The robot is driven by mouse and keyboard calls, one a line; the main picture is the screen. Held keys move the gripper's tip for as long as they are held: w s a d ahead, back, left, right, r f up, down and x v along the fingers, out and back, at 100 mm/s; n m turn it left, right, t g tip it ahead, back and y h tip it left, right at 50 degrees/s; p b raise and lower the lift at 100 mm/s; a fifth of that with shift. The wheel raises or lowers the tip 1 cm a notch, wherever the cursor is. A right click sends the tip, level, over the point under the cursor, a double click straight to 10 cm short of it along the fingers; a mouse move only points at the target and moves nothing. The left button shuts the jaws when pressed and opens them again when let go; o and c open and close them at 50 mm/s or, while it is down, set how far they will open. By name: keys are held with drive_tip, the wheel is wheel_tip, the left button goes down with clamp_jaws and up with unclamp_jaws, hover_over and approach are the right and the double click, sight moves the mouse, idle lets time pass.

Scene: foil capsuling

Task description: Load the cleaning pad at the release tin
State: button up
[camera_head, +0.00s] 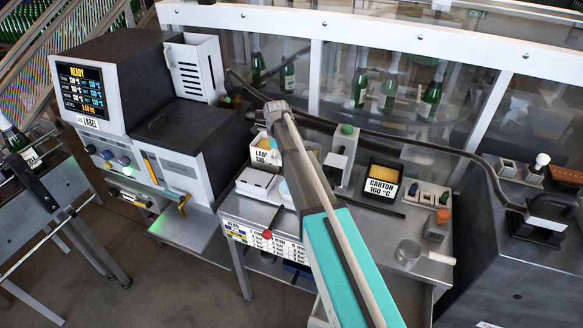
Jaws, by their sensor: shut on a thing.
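My arm (322,215) reaches up from the bottom edge across the middle of the bench. Its far joint (275,108) is over the back of the bench. I cannot make out my gripper's fingers or anything held in them; they appear hidden behind the arm. A pale blue rounded thing (285,189) shows partly beside the arm, next to a white tray (257,183). I cannot tell whether it is the cleaning pad or the release tin. A round metal vessel (408,252) stands on the right part of the bench.
A labelling machine (150,110) with a lit screen stands at the left. A clear guard with bottles (360,90) runs behind. A dark machine (520,240) stands right.

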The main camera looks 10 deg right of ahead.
drive_tip(key=shift+d, duration=0.2)
drive_tip(key=shift+s+d+f, duration=0.2)
drive_tip(key=shift+s+d, duration=0.05)
drive_tip(key=shift+s, duration=0.2)
drive_tip(key=shift+n, duration=0.3)
drive_tip(key=s, duration=0.1)
drive_tip(key=s+d+f+b, duration=0.1)
drive_tip(key=s, duration=0.1)
drive_tip(key=s+d+b, duration=0.1)
drive_tip(key=shift+s+d+f, duration=0.15)
drive_tip(key=shift+s+f, duration=0.15)
drive_tip(key=shift+s, duration=0.1)
drive_tip(key=shift+f, duration=0.2)
drive_tip(key=shift+f+b, duration=2.8)
drive_tip(key=shift+b, duration=0.2)
drive_tip(key=shift+f+b, duration=0.5)
drive_tip(key=shift+b, duration=0.05)
drive_tip(key=shift+r, duration=0.1)
drive_tip(key=shift+r+p, duration=3.4)
drive_tip(key=shift+p, duration=0.15)
